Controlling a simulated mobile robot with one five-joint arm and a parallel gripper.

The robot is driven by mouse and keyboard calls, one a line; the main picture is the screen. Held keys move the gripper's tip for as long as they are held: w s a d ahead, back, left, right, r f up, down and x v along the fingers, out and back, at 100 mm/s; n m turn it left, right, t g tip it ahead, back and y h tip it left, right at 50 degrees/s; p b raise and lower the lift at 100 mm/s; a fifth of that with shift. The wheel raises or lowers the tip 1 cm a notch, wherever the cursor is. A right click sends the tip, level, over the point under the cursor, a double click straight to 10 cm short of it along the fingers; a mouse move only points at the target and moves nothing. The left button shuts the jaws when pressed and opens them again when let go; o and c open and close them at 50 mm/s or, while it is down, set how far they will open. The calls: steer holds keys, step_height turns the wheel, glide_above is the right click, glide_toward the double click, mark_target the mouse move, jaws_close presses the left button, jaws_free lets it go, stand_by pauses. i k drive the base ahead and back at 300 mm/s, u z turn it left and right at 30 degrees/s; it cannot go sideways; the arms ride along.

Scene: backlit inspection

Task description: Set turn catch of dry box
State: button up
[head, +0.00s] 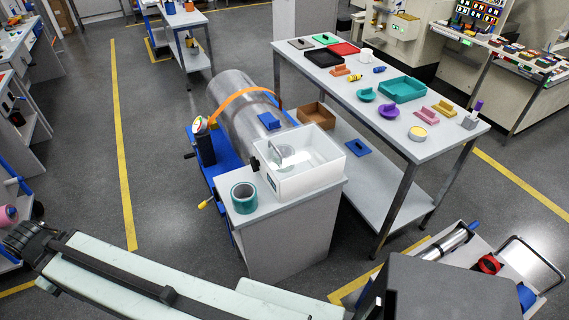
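The dry box (312,181) is a white box with a clear top, standing on a small grey cabinet. A small dark piece (255,163) shows at its left side and may be the turn catch; it is too small to tell how it is turned. A pale round thing shows through the clear top. My arm crosses the bottom of the view, with a dark end part (30,238) at the left edge, well apart from the box. I cannot make out fingers there.
A teal tape roll (244,197) stands beside the box on the cabinet (290,235). Behind is a large metal cylinder (238,98) with an orange strap on a blue cart. A long table (440,140) with trays and coloured parts stands right. Open floor lies left.

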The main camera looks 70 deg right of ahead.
mark_target(255, 164)
steer(key=u, duration=0.25)
steer(key=i, duration=0.65)
steer(key=z, duration=0.3)
steer(key=k, duration=0.7)
steer(key=u, duration=0.2)
steer(key=i, duration=0.9)
steer(key=z, duration=0.05)
